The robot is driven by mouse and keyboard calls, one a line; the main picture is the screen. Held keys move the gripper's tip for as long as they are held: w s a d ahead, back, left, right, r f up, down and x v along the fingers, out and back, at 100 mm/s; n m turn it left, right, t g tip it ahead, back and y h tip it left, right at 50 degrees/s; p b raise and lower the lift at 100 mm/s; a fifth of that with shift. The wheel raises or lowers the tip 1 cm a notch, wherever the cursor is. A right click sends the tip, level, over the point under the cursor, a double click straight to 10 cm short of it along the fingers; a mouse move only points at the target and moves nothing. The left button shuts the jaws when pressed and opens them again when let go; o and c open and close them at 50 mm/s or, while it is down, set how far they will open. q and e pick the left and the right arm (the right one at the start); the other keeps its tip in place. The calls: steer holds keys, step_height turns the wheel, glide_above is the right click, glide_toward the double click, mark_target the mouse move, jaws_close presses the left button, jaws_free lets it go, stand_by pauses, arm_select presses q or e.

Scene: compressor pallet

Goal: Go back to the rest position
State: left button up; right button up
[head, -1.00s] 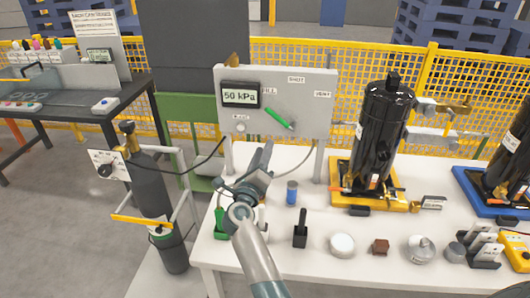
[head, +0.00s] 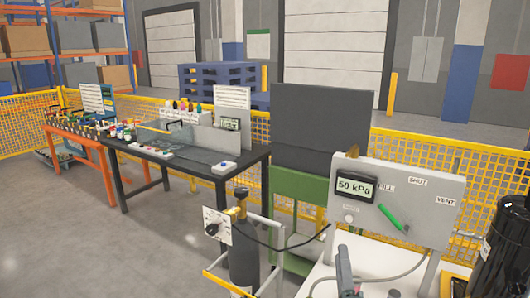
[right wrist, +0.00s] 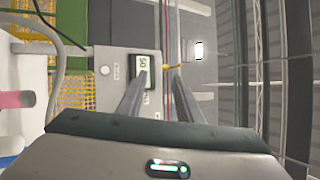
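My right gripper (head: 346,272) shows at the bottom edge of the head view, in front of the grey panel (head: 420,200). In the right wrist view its two fingers (right wrist: 160,75) stand apart with nothing between them, so it is open and empty. Beyond them the panel's display (right wrist: 146,66) shows turned on its side. In the head view the display (head: 357,187) reads 50 kPa, and a green lever (head: 392,218) slants across the panel, apart from the gripper. My left gripper is not in view.
A dark gas cylinder (head: 243,265) stands in a cart left of the panel. A black workbench (head: 178,162) and an orange one (head: 78,136) stand further left. A black compressor tank (head: 505,250) is cut off at right. The floor at left is clear.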

steer(key=s+a+f+n+g+y, duration=0.4)
steer(key=s+a+f+n+g, duration=0.1)
steer(key=s+f+n, duration=0.35)
steer(key=s+a+f+n+g+y, duration=0.4)
steer(key=s+f+n+g, duration=0.1)
steer(key=s+f+n, duration=0.35)
steer(key=s+d+f+n+g+h, duration=0.1)
steer(key=s+d+f+g+h, duration=0.2)
steer(key=s, duration=0.5)
steer(key=s+d+f+n+g+h, duration=0.1)
steer(key=s+d+f+g, duration=0.3)
steer(key=s, duration=0.4)
steer(key=s+d+f+n+g+h, duration=0.2)
steer(key=s+d+f, duration=0.25)
steer(key=s, duration=0.35)
step_height(320, 180, down, 27)
steer(key=s+g, duration=0.1)
steer(key=s+d+f+g, duration=0.1)
steer(key=s+d+f, duration=0.2)
steer(key=s+f, duration=1.5)
steer(key=shift+s+f+b, duration=0.2)
steer(key=shift+f+b, duration=0.15)
steer(key=shift+d, duration=0.15)
stand_by(0.4)
